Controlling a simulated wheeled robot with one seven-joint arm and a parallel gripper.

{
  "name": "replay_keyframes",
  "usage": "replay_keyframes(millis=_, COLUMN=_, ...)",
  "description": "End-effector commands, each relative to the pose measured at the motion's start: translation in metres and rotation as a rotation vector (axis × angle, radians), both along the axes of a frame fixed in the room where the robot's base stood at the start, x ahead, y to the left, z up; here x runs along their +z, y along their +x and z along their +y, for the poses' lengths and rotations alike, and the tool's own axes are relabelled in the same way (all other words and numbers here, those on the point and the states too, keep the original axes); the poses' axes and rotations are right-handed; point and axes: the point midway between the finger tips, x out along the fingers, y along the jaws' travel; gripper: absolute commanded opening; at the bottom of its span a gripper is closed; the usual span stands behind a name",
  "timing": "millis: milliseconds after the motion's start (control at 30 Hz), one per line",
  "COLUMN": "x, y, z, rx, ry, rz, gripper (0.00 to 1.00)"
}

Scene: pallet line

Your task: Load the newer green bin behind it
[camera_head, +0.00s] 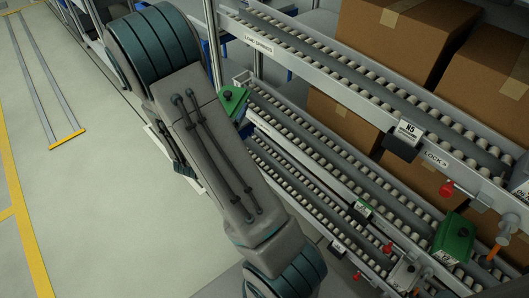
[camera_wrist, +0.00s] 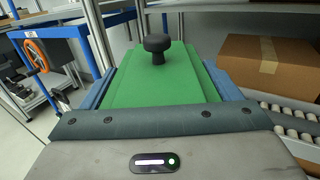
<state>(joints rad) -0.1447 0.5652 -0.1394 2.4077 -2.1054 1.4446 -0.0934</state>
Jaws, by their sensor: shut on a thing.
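A green bin with a black knob on its lid (camera_wrist: 155,85) fills the middle of the wrist view. My gripper (camera_wrist: 163,72) is shut on it, with a blue finger along each side. In the head view, part of this green bin (camera_head: 233,99) shows past my arm, at the left end of the middle roller lanes; my arm hides the rest and the gripper. I cannot tell from the frames which bin is newer.
The rack's upper roller lane (camera_head: 340,75) runs above the middle lanes (camera_head: 310,160), with labels and red knobs (camera_head: 446,188) along the right. Large cardboard boxes (camera_head: 405,35) stand behind it. The floor (camera_head: 100,200) at left is open.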

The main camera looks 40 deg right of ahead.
Motion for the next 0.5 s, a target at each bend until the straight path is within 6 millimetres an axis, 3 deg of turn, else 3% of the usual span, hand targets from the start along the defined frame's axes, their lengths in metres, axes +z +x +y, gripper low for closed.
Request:
replay_keyframes(millis=33, x=-0.022, y=-0.006, z=-0.009, rx=-0.046, ry=0.000, rz=-0.006, gripper=0.36)
replay_keyframes(millis=200, x=-0.060, y=-0.031, z=-0.037, rx=-0.207, ry=0.010, rz=-0.015, gripper=0.36)
replay_keyframes(millis=500, x=-0.107, y=-0.070, z=-0.068, rx=-0.426, ry=0.030, rz=-0.030, gripper=0.36)
